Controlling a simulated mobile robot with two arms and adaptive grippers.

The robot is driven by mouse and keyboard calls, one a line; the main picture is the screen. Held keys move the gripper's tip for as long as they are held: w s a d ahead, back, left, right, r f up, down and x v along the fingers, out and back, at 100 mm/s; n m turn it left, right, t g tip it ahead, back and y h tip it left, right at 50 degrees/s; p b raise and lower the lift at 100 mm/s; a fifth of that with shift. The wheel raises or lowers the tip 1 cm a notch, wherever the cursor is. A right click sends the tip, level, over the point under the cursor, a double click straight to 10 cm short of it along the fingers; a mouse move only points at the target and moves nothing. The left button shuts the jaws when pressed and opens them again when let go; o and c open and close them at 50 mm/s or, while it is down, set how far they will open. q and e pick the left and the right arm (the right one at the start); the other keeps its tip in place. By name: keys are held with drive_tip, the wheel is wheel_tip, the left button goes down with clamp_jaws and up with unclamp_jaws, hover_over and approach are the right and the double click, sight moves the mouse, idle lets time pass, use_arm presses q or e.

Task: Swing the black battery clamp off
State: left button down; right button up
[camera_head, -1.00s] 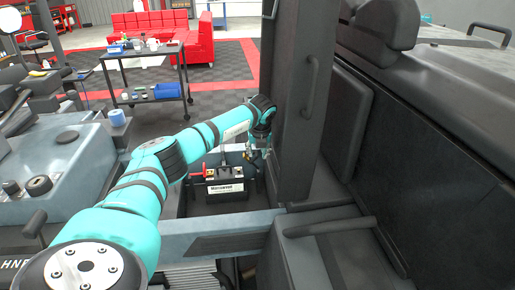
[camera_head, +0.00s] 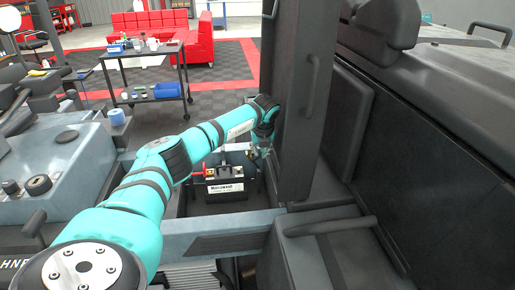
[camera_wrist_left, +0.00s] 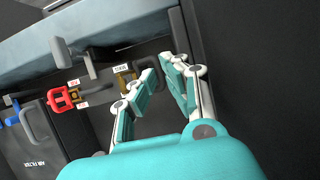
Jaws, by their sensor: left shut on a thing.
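The battery (camera_head: 226,190), with a white label, sits in a dark bay at the centre of the head view. The red clamp (camera_wrist_left: 62,99) is on the left terminal, and it also shows at the battery's left in the head view (camera_head: 199,172). My left gripper (camera_head: 259,153) is at the battery's upper right. In the left wrist view my gripper's (camera_wrist_left: 162,72) fingers are around a dark piece, the black clamp (camera_wrist_left: 155,80), and shut on it. The fingers partly hide the clamp, so I cannot tell whether it touches the terminal. My right gripper is not in view.
A tall black pillar (camera_head: 300,110) with a handle stands close on the right of my left gripper. A grey-blue crossbar (camera_head: 220,235) runs in front of the battery bay. A tool cart (camera_head: 150,95) stands behind, with floor around it.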

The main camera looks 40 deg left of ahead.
use_arm(q)
drive_tip(key=c, duration=1.4)
unclamp_jaws()
drive_tip(key=shift+w+d, duration=0.15)
drive_tip(key=shift+r, duration=0.1)
drive_tip(key=v, duration=1.2)
